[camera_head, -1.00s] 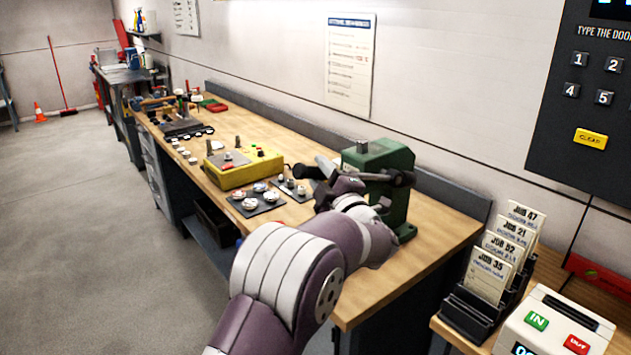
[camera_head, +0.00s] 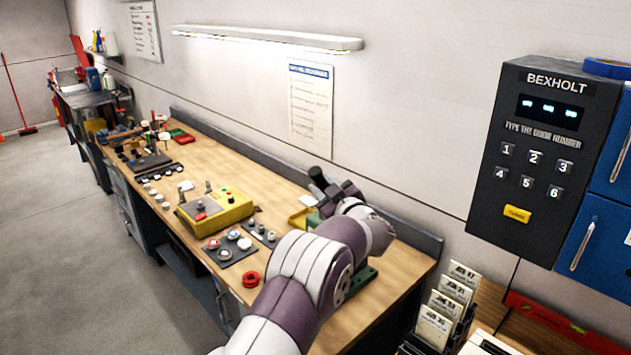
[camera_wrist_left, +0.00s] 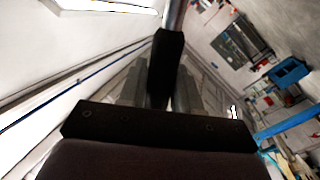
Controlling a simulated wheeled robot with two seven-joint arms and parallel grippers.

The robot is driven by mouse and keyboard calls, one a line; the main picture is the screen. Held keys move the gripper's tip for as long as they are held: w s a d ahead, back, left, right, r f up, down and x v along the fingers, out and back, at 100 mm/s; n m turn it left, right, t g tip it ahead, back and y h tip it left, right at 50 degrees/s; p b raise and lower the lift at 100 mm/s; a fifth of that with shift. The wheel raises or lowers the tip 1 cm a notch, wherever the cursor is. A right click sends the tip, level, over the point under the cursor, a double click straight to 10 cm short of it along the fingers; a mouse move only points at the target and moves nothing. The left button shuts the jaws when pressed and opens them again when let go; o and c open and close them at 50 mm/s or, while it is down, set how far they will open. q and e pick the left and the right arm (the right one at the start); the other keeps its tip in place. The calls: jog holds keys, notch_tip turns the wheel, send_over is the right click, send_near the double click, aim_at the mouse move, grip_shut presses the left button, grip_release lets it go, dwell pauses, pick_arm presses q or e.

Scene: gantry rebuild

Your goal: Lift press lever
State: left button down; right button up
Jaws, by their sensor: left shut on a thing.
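The green press (camera_head: 362,280) stands on the bench near its right end; my left arm hides most of it, and only parts of its base show. My left gripper (camera_head: 332,190) is raised above the bench beside the press, shut on the press lever. The lever's dark end (camera_head: 316,173) sticks out past the jaws, pointing up and to the left. In the left wrist view a dark upright grip (camera_wrist_left: 166,65) stands between the jaws, with a grey rod (camera_wrist_left: 176,14) beyond it. The lever's pivot is hidden. My right gripper is not in view.
A yellow control box (camera_head: 222,212), a dark pad with round parts (camera_head: 228,250) and a red ring (camera_head: 250,280) lie on the bench left of my arm. A keypad panel (camera_head: 540,150) hangs on the right wall. Card racks (camera_head: 445,305) stand at lower right.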

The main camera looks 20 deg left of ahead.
pick_arm(q)
jog(key=shift+w+d+r, duration=0.1)
jog(key=shift+w+r, duration=0.1)
jog(key=shift+r, duration=0.1)
jog(key=c, duration=0.9)
grip_release()
jog(key=shift+w, duration=0.1)
jog(key=shift+w+d+f, duration=0.1)
jog(key=shift+w, duration=0.05)
jog(key=b+v, duration=0.5)
jog(key=v, duration=0.7)
jog(key=shift+s+d+b, duration=0.2)
jog(key=shift+s+b, duration=0.05)
jog(key=shift+b, duration=0.05)
